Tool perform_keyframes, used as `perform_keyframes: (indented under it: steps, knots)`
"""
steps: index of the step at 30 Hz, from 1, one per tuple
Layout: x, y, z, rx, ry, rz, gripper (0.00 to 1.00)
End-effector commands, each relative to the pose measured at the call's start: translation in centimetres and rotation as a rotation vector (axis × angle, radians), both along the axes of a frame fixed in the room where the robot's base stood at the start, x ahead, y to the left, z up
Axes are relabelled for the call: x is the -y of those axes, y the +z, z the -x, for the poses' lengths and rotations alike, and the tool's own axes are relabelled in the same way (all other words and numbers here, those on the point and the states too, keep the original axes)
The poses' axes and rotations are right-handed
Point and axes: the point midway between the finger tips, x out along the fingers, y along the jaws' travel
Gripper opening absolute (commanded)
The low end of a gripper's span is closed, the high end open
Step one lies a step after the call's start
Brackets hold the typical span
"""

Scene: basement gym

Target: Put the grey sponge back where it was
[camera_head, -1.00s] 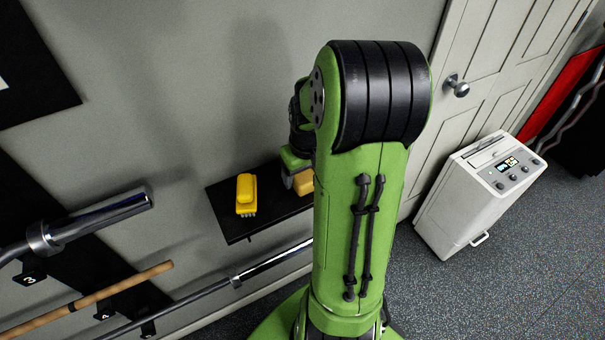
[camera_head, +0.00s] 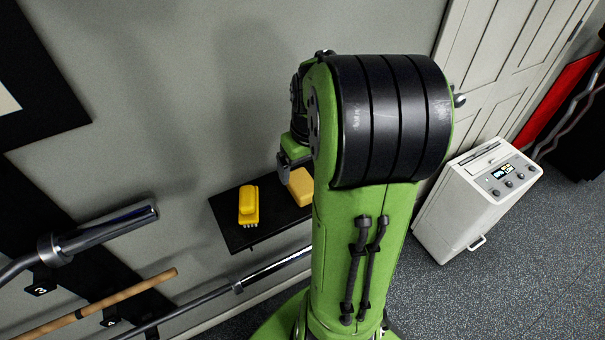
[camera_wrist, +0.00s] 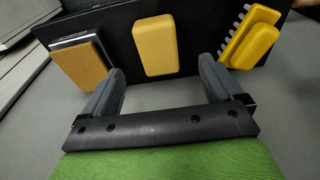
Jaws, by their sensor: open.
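No plainly grey sponge shows. In the wrist view a block with an orange-brown face (camera_wrist: 83,66) and a grey top side lies at the left of the black shelf (camera_wrist: 195,38). A plain yellow-tan sponge (camera_wrist: 156,50) lies in the middle, and it also shows in the head view (camera_head: 301,187). My gripper (camera_wrist: 161,68) is open and empty, its fingers on either side of the tan sponge's near end in the picture, apparently short of it. In the head view my arm hides the shelf's right part and most of the gripper.
A yellow brush (camera_head: 248,203) with pale bristles lies on the shelf's left part. Barbells (camera_head: 100,235) and a wooden bar (camera_head: 95,305) hang on the wall at left. A white machine (camera_head: 470,205) stands on the floor by the door (camera_head: 500,70).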

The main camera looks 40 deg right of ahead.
Motion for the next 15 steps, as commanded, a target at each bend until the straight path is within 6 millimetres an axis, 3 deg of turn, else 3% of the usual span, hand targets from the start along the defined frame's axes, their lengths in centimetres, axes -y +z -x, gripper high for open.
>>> perform_keyframes:
  steps: [1, 3, 8, 11, 15]
  knots:
    - [0.0, 1.5, 0.1, 0.004, 0.000, 0.004, 0.93]
    - [0.0, 2.6, 0.3, 0.003, 0.000, 0.003, 0.93]
    - [-0.6, 3.9, 0.4, 0.006, 0.006, 0.009, 0.93]
    - [-3.7, 5.5, 0.5, 0.030, 0.047, 0.046, 0.93]
    - [-11.2, 8.3, 2.5, 0.124, 0.137, 0.106, 0.93]
